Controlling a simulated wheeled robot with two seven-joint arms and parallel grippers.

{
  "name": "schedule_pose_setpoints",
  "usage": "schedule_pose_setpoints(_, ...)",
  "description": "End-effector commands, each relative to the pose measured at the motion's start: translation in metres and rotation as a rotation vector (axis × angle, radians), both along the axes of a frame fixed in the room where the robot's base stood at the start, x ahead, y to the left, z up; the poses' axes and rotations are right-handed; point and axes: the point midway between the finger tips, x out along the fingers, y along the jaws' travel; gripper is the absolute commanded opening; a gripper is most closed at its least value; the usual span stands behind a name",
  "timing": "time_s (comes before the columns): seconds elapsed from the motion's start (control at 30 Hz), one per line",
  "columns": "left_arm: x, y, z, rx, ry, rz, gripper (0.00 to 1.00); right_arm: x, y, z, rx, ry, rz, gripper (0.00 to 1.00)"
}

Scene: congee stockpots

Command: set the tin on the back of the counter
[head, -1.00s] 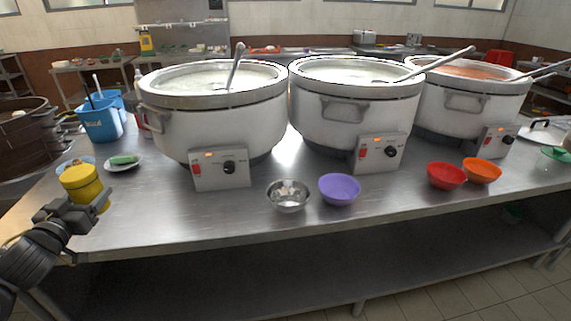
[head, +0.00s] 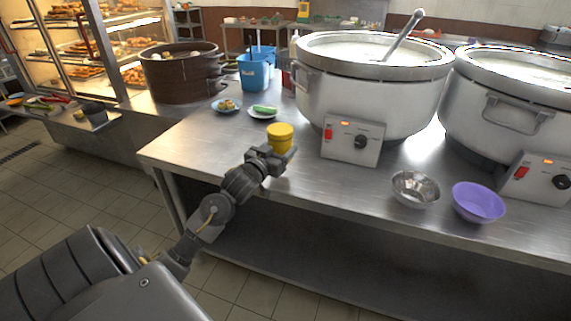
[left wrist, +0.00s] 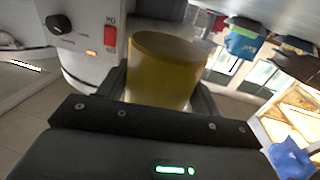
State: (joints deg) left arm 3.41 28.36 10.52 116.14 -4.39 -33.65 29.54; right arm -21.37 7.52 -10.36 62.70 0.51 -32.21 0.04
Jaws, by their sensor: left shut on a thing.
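The yellow tin (head: 280,136) is upright in my left gripper (head: 277,156), near the front of the steel counter (head: 190,148), left of the nearest pot's control box. The left wrist view shows the tin (left wrist: 165,65) between the two fingers of the left gripper (left wrist: 165,95). The gripper is shut on it. I cannot tell whether the tin's base touches the counter. My right gripper is not in view.
Behind the tin are a plate with a green item (head: 263,111), a small plate of food (head: 225,105) and a blue container (head: 254,73). A large pot (head: 370,90) stands right. A metal bowl (head: 415,188) and purple bowl (head: 478,202) sit at the front right.

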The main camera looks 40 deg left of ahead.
Motion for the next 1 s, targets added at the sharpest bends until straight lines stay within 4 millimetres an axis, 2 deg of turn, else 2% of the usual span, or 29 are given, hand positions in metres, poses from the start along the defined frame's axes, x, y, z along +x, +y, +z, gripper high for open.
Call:
schedule_pose_setpoints(0.37,0.009,-0.006,-0.013,-0.001,-0.003,0.001,0.33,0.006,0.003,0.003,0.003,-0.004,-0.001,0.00)
schedule_pose_setpoints(0.63,0.013,-0.010,-0.048,-0.001,-0.001,0.001,0.33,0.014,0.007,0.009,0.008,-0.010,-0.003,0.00)
schedule_pose_setpoints(0.93,0.013,-0.010,-0.050,0.000,-0.002,0.001,0.33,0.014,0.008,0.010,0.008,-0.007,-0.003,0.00)
schedule_pose_setpoints(0.97,0.013,-0.010,-0.051,0.000,0.000,0.001,0.67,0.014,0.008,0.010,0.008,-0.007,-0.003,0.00)
schedule_pose_setpoints(1.0,0.013,-0.010,-0.051,0.000,0.000,0.001,0.72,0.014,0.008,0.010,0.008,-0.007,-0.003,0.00)
